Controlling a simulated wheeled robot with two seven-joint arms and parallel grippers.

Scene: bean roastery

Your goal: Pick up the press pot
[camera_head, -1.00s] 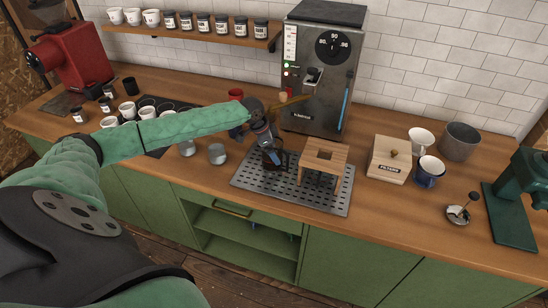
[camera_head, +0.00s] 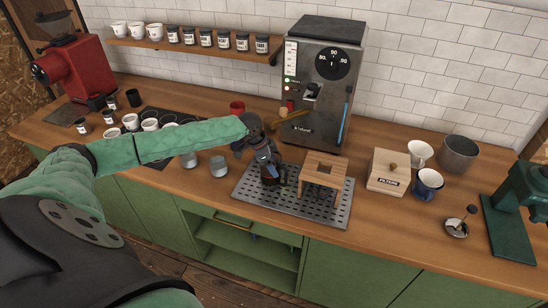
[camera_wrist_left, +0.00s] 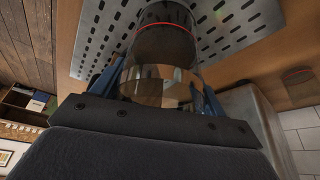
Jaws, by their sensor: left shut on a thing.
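The press pot (camera_head: 271,172) is a dark glass cylinder at the left part of the perforated metal tray (camera_head: 250,189), beside a small wooden stand. My left gripper (camera_head: 266,156) reaches in from the left and is shut on the pot. My right gripper is not in view.
The wooden stand (camera_head: 324,172) is close to the pot's right. The espresso machine (camera_head: 318,95) stands behind the tray. A wooden filter box (camera_head: 388,173) and a blue mug (camera_head: 427,183) are to the right.

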